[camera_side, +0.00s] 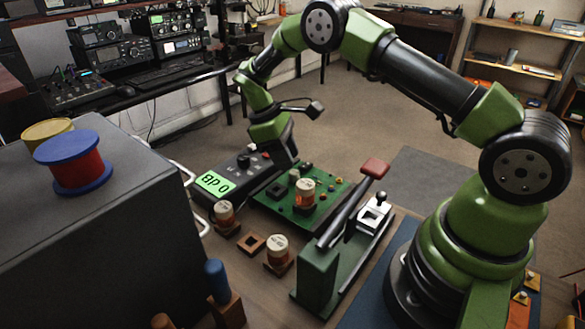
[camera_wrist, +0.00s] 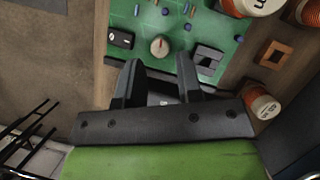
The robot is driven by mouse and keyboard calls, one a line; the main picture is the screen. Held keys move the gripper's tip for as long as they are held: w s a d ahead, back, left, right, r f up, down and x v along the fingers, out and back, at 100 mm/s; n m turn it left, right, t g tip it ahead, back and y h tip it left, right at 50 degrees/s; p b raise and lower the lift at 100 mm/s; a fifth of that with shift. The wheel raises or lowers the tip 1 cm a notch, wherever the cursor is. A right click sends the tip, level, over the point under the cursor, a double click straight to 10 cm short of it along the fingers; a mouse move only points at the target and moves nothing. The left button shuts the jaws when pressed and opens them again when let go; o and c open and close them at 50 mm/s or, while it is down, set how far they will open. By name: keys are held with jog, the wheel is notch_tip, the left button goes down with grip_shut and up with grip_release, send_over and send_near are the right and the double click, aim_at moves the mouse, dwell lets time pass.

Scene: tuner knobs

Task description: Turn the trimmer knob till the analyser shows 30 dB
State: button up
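The analyser (camera_side: 235,178) is a dark box whose lit green display (camera_side: 215,182) appears upside down from the side camera and reads 0 dB. The green circuit board (camera_side: 325,211) lies beside it. In the wrist view the trimmer knob (camera_wrist: 159,47) is a small pale round knob with a red mark, on the green board (camera_wrist: 215,22). My gripper (camera_wrist: 159,72) is open and empty, its two dark fingers apart, with the knob just past the fingertips in the picture. In the side view my gripper (camera_side: 284,157) is low over the board's far edge; its fingertips are hard to make out.
Labelled cylinders stand in wooden bases (camera_side: 277,250) (camera_side: 224,215), and one stands on the board (camera_side: 305,193). An empty square wooden base (camera_side: 251,244) lies between them. A green lever press (camera_side: 345,245) with a red handle stands right of the board. A large grey box (camera_side: 90,225) is at left.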

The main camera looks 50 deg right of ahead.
aim_at(294, 171)
jog(key=shift+x, duration=1.95)
jog(key=shift+a, duration=0.1)
jog(key=c, duration=0.6)
